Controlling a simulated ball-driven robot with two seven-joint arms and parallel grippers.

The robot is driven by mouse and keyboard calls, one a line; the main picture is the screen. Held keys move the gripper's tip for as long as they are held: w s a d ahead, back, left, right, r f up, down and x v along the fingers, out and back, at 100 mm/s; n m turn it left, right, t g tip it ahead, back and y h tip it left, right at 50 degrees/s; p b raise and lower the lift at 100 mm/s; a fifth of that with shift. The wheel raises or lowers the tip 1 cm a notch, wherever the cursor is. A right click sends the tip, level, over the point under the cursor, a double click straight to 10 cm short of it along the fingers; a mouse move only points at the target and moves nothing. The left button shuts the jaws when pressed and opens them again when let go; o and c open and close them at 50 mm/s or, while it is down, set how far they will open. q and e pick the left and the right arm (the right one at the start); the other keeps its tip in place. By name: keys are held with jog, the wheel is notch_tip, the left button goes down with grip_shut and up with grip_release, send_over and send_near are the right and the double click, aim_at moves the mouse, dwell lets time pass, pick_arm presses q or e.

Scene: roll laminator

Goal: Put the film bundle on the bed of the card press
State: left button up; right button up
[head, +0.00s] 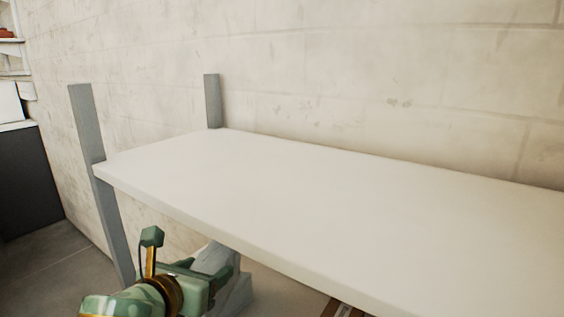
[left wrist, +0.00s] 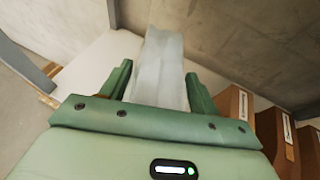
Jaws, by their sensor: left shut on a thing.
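The film bundle (left wrist: 163,65) is a pale, translucent, upright-looking slab in the left wrist view. My left gripper (left wrist: 158,80) is shut on it, with a green finger at either side. In the head view the bundle (head: 230,280) shows as a grey-blue shape beyond my left gripper (head: 208,283), below the front edge of a white shelf. My right gripper is in neither view. I do not see the card press or its bed.
The empty white shelf (head: 330,205) spans the head view on grey posts (head: 82,120), against a block wall. Several brown boxes (left wrist: 236,108) with white labels stand at the right of the left wrist view. A dark cabinet (head: 28,180) stands far left.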

pick_arm(q)
jog(key=s+a+r+n+y, duration=0.2)
jog(key=a+r+n+y, duration=0.1)
jog(key=a, duration=0.3)
jog(key=shift+s+a+r+t+y, duration=0.15)
jog(key=shift+a+r+t+y, duration=0.2)
jog(key=shift+r, duration=0.55)
